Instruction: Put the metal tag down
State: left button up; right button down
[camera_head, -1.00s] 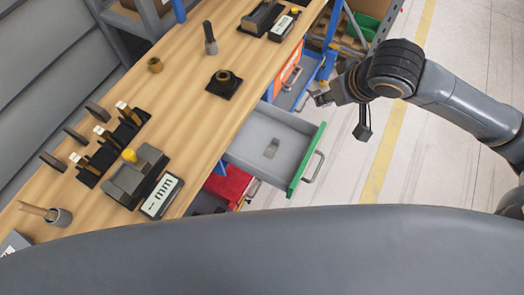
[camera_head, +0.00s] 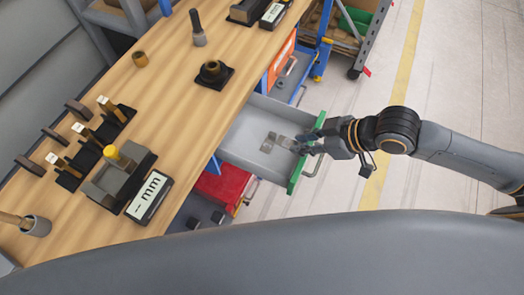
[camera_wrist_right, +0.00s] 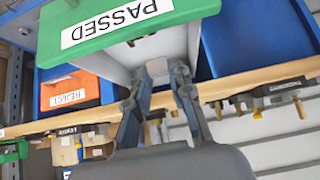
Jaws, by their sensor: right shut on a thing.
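My right gripper (camera_head: 302,142) reaches in over the green front of an open grey drawer (camera_head: 245,140). It is shut on a small grey metal tag (camera_head: 285,142), held at the fingertips over the drawer's inside. The held tag shows between the fingers in the right wrist view (camera_wrist_right: 157,68). Another small grey piece (camera_head: 267,141) lies in the drawer beside it, left of the held tag. I cannot tell whether the held tag touches the drawer floor. The drawer's green front (camera_wrist_right: 120,25) reads PASSED. My left gripper is not in view.
A red drawer (camera_head: 222,185) is open below the green one. An orange REJECT bin (camera_wrist_right: 68,93) shows beside it. Floor at the right is clear.

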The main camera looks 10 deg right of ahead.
aim_at(278, 143)
jog(key=a, duration=0.1)
jog(key=w+a+f, duration=0.1)
jog(key=a, duration=0.1)
jog(key=a+f, duration=0.1)
jog(key=shift+w+a+p, duration=0.3)
jog(key=shift+w+a, duration=0.05)
jog(key=shift+w, duration=0.05)
jog(key=x, duration=0.7)
jog(key=shift+s+a, duration=0.15)
jog(key=shift+s, duration=0.25)
jog(key=f, duration=0.3)
jog(key=shift+w+a, duration=0.1)
jog(key=shift+a, duration=0.3)
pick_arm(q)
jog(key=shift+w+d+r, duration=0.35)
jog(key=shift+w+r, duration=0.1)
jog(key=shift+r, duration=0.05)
pick_arm(e)
jog(key=shift+f, duration=0.5)
jog(key=shift+f, duration=0.1)
jog(key=c, duration=1.5)
grip_release()
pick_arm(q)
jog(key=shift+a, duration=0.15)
pick_arm(e)
jog(key=shift+o, duration=0.2)
